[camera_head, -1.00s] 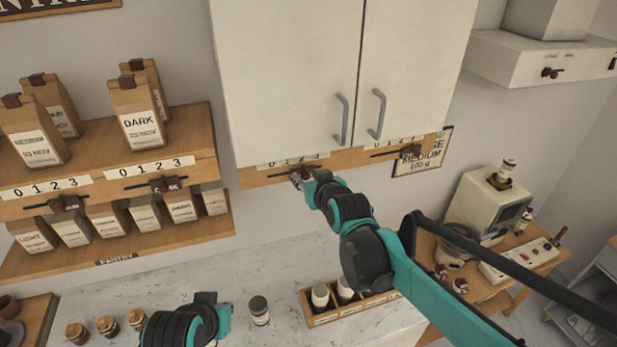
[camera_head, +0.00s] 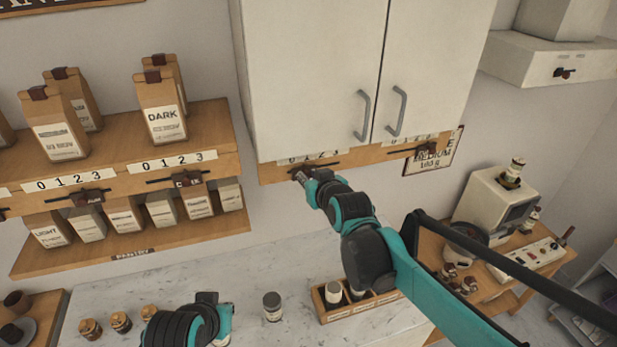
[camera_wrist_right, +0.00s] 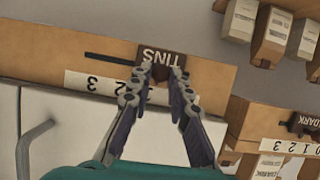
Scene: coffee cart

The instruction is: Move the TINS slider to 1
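The TINS slider (camera_wrist_right: 160,58) is a dark brown tag with a knob, upside down in the right wrist view. It rides in a slot on the wooden rail under the white cabinet. My right gripper (camera_wrist_right: 160,72) has a finger on each side of the knob and looks closed on it. In the head view the right gripper (camera_head: 301,175) covers most of the slider. The number strip (camera_wrist_right: 82,81) shows 3 and 2; my fingers hide its rest, so the exact setting is unclear. Part of my left arm shows at bottom left; its fingers cannot be made out.
The white cabinet (camera_head: 310,80) is above the rail. Another slider (camera_head: 425,149) is farther right on it. A pantry shelf (camera_head: 120,170) with coffee bags and its own sliders stands left. Below are a marble counter (camera_head: 250,265), jars and a wooden rack (camera_head: 350,312).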

